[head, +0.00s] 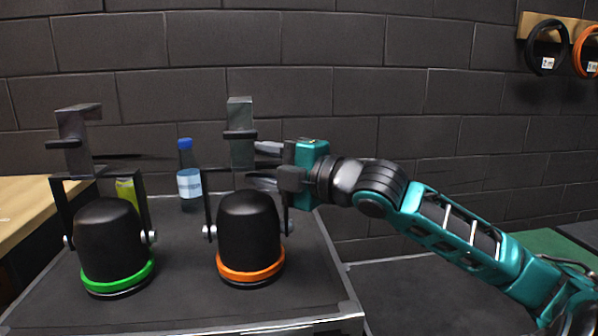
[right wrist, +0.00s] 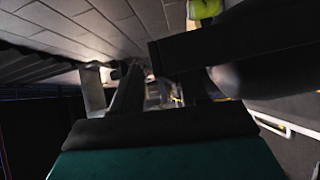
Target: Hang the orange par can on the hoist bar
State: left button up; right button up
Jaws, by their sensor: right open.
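The orange par can (head: 249,222) is a black lamp with an orange front ring. It stands ring-down on a dark flight case (head: 180,312), its yoke and grey clamp (head: 240,130) upright above it. My right gripper (head: 258,165) comes in from the right at clamp height. Its fingers are open, one above the other, close to the clamp's right side; I cannot tell whether they touch it. In the right wrist view its fingers (right wrist: 158,90) are dark and blurred against close dark shapes. My left gripper and a hoist bar are not in view.
A similar par can with a green ring (head: 112,240) stands to the left on the case. A water bottle (head: 189,178) and a yellow-green item (head: 127,190) are behind. Cable coils (head: 547,48) hang at the upper right. A brick wall closes the back.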

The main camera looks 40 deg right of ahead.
jog(key=shift+b+v, duration=0.3)
jog(key=shift+v, duration=0.85)
jog(key=v, duration=0.9)
jog(key=shift+s+r, duration=0.1)
jog(key=shift+s, duration=0.05)
jog(key=shift+s, duration=0.1)
